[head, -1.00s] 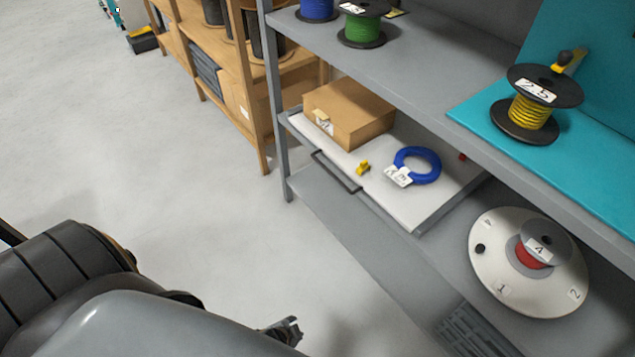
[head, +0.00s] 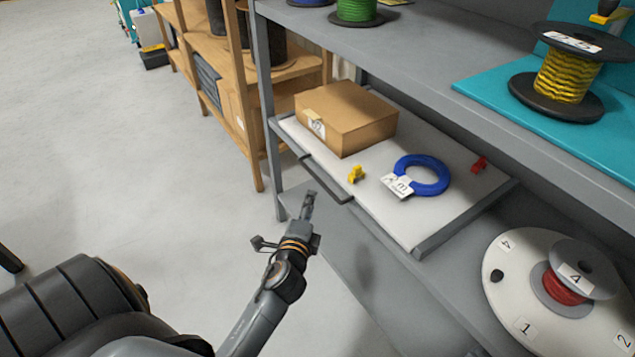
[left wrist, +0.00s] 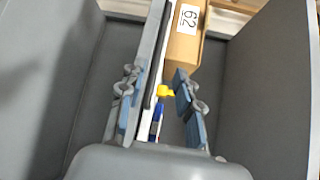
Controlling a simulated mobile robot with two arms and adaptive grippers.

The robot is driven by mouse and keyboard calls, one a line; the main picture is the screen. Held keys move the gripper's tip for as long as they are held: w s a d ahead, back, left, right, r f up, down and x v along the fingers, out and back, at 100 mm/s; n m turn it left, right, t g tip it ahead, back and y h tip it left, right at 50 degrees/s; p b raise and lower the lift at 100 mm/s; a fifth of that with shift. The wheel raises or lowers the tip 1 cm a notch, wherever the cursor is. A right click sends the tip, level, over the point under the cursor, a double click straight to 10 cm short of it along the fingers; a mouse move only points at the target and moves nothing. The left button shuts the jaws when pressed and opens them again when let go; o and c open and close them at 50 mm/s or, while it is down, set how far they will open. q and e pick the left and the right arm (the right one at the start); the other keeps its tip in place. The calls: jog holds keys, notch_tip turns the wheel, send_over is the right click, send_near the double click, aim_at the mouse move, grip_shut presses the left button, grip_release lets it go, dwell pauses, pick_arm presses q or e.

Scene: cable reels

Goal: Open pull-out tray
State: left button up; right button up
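The pull-out tray (head: 395,222) is a white board with grey edges in the grey rack, below the top shelf. Its dark bar handle (head: 326,180) runs along the front edge. My left gripper (head: 308,202) is just in front of the handle, apparently close to it; contact cannot be told. In the left wrist view my left gripper (left wrist: 158,100) has its two fingers spread, with the tray edge and the dark handle bar (left wrist: 160,60) showing between them. On the tray are a cardboard box (head: 345,120), a blue cable coil (head: 430,176) and a yellow piece (head: 355,174). My right gripper does not show.
A red piece (head: 480,163) lies at the tray's right. A white disc with a red reel (head: 520,285) sits lower right. A yellow reel (head: 565,75) stands on the upper shelf (head: 430,70). A wooden rack (head: 245,110) stands behind left. Floor at left is clear.

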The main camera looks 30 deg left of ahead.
aim_at(318, 178)
pick_arm(q)
jog(key=shift+b+x, duration=0.85)
jog(key=shift+x, duration=4.9)
jog(key=shift+c, duration=0.4)
grip_shut()
